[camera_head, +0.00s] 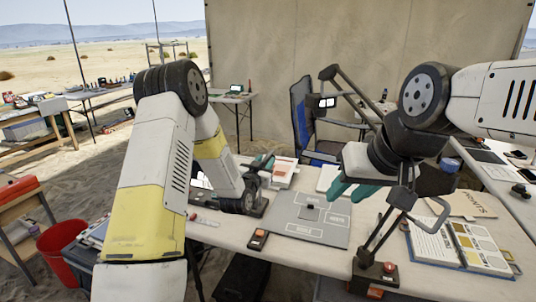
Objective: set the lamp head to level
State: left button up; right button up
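A dark desk lamp stands on the right half of the table. Its base (376,283) carries a red knob, and thin lower arms rise from it to a joint. The dark lamp head (432,181) appears at the top, with a grey loop handle (441,211) below; it looks slightly tilted, and part is hidden behind my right wrist. My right gripper (352,190), with teal fingers, points down-left beside the lamp, left of the head. I see nothing between its fingers, but their gap is unclear. My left gripper (262,162) is above the table's left part, partly hidden by its own wrist.
A grey mat (310,228) with marked fields lies mid-table. A small dark box with an orange top (258,239) is at its front-left edge. An open binder (460,246) lies right of the lamp. A blue-black chair (302,110) stands behind. A red bucket (62,248) is at left.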

aim_at(271, 153)
pick_arm(q)
jog(key=x, duration=0.7)
jog(key=shift+w+d, duration=0.15)
jog(key=shift+w, duration=0.1)
grip_shut()
dwell(1.1)
